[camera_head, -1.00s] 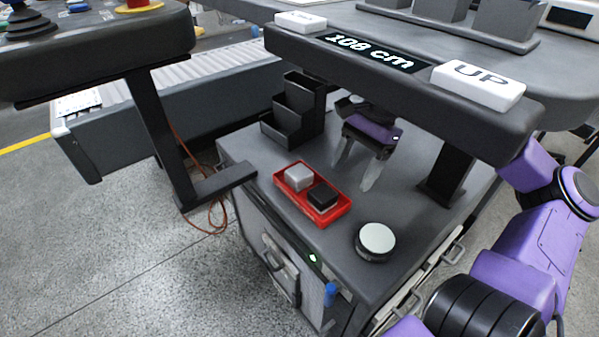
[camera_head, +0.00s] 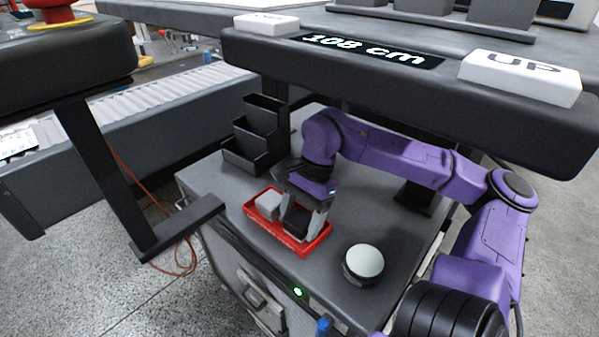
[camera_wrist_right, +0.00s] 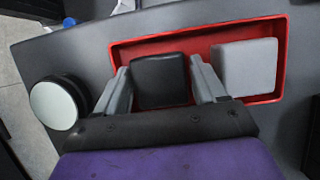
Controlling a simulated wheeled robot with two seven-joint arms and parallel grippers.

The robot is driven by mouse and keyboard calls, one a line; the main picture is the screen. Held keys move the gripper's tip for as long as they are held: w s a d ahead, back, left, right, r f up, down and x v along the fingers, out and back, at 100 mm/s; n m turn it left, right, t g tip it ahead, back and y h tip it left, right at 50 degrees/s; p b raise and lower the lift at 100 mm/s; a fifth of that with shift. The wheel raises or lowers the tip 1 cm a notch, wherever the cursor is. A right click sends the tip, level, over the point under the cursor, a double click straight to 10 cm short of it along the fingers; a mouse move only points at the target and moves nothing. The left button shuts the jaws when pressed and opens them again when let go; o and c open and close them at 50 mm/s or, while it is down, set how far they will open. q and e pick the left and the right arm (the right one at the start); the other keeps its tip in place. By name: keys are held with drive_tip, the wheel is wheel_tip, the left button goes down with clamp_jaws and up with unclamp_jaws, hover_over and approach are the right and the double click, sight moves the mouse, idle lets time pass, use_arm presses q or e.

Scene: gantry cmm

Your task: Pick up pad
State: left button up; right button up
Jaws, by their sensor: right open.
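A red tray (camera_head: 318,245) on the grey cabinet top holds two blocks that could be pads, one black (camera_head: 297,219) and one light grey (camera_head: 267,205). In the right wrist view the black block (camera_wrist_right: 160,80) lies between the fingers of my open right gripper (camera_wrist_right: 158,72), with the grey block (camera_wrist_right: 246,66) to its right. In the head view my right gripper (camera_head: 302,226) points down into the tray with a finger on either side of the black block, partly hiding it. I cannot tell whether the fingers touch it. My left gripper is not in view.
A round pale-topped puck (camera_head: 363,262) sits on the cabinet (camera_head: 225,205) near the tray. A black stepped organiser (camera_head: 256,140) stands behind. A dark desk edge (camera_head: 400,95) with a "108 cm" display and white buttons overhangs the cabinet, above my right forearm.

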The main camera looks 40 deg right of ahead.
sight(300, 218)
drive_tip(key=c, duration=0.7)
drive_tip(key=shift+c, duration=0.2)
wheel_tip(300, 218, up, 10)
drive_tip(key=p, duration=0.2)
drive_tip(key=shift+p, duration=0.4)
drive_tip(key=shift+o, duration=0.6)
